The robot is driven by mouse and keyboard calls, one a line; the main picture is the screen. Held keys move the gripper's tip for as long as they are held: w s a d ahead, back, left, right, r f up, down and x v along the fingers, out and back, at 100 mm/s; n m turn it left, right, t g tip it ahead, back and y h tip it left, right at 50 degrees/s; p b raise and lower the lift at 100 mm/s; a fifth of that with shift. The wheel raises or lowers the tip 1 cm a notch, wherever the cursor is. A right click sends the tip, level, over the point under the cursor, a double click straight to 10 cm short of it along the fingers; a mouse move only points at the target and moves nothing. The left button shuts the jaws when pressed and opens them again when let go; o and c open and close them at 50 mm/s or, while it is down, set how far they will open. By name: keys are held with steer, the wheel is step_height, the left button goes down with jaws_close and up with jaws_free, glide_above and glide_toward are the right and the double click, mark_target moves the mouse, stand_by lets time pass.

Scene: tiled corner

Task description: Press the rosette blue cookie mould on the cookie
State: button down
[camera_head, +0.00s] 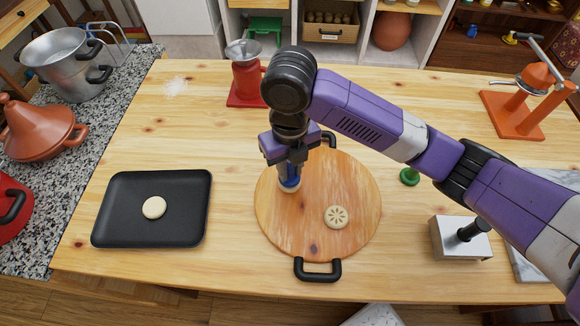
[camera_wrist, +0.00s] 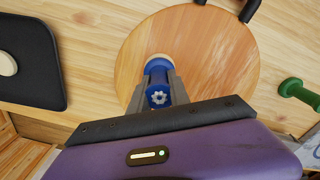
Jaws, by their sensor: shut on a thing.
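My gripper (camera_head: 288,160) points down over the left part of the round wooden board (camera_head: 320,170), shut on the blue cookie mould (camera_head: 289,183). In the wrist view the blue mould (camera_wrist: 158,82) sits between the fingers, with a white rosette mark on its near end. A pale edge (camera_wrist: 158,57) shows at the mould's far end; I cannot tell whether it is a cookie or part of the mould. A round cookie (camera_head: 336,217) with a rosette-like pattern lies on the board, right of and nearer than the mould. The wrist view does not show this cookie.
A black tray (camera_head: 125,220) with a plain cookie (camera_head: 154,208) lies left of the board. A green knobbed tool (camera_head: 409,177) and a white block with a black handle (camera_head: 460,240) stand right. A red grinder (camera_head: 246,80) stands behind. The front middle of the table is clear.

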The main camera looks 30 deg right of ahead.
steer(key=shift+r+p, duration=1.8)
steer(key=shift+r, duration=1.15)
steer(key=shift+f, duration=0.1)
